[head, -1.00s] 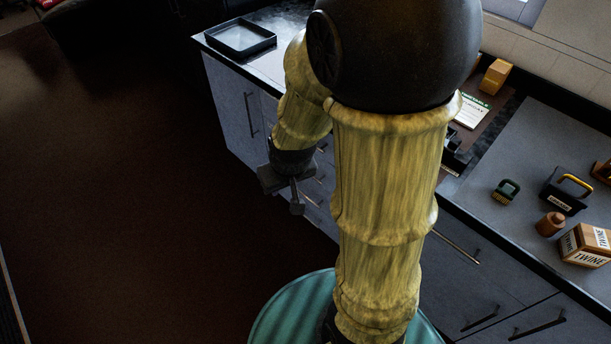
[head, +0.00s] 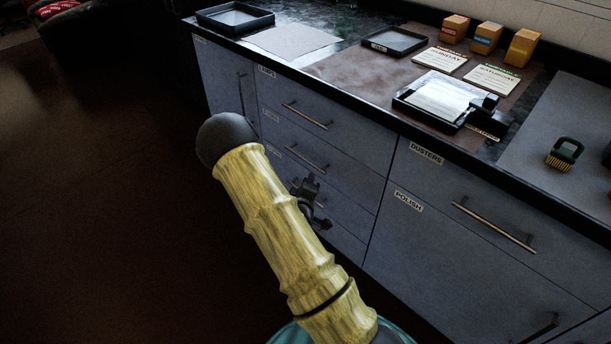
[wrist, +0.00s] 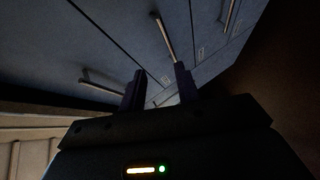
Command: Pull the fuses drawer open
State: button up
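A stack of grey drawers (head: 318,147) with bar handles and small labels is in the middle of the head view. Its drawers look shut. The labels are too small to read surely, so I cannot tell which drawer is the fuses one. Upper handles show at the top drawer (head: 304,115) and the one below (head: 305,158); my arm partly hides the lower drawers. My gripper (head: 314,203) is low in front of the stack. In the wrist view, my gripper (wrist: 160,84) has its fingers apart and nothing between them, facing drawer fronts with a bar handle (wrist: 164,40) beyond the tips.
To the right are the dusters drawer (head: 490,215) and the polish front (head: 440,240), both shut. The countertop above holds trays (head: 235,18), cards, small boxes (head: 487,38) and a brush (head: 564,154). The dark floor at the left is clear.

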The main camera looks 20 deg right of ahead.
aim_at(306, 160)
notch_tip(306, 160, down, 8)
jog(key=n+t+b, duration=0.5)
jog(key=n+b, duration=0.1)
jog(key=n, duration=0.1)
jog(key=shift+a+n+t, duration=0.15)
jog(key=shift+n+t, duration=0.15)
jog(key=shift+t, duration=0.1)
jog(key=shift+w+f+b, duration=0.1)
jog(key=shift+w+b, duration=0.05)
jog(key=shift+b, duration=0.15)
jog(key=b+x, duration=0.3)
jog(key=x, duration=1.4)
jog(key=shift+w+f+b, duration=0.1)
jog(key=shift+b, duration=0.3)
jog(key=shift+c, duration=0.3)
grip_shut()
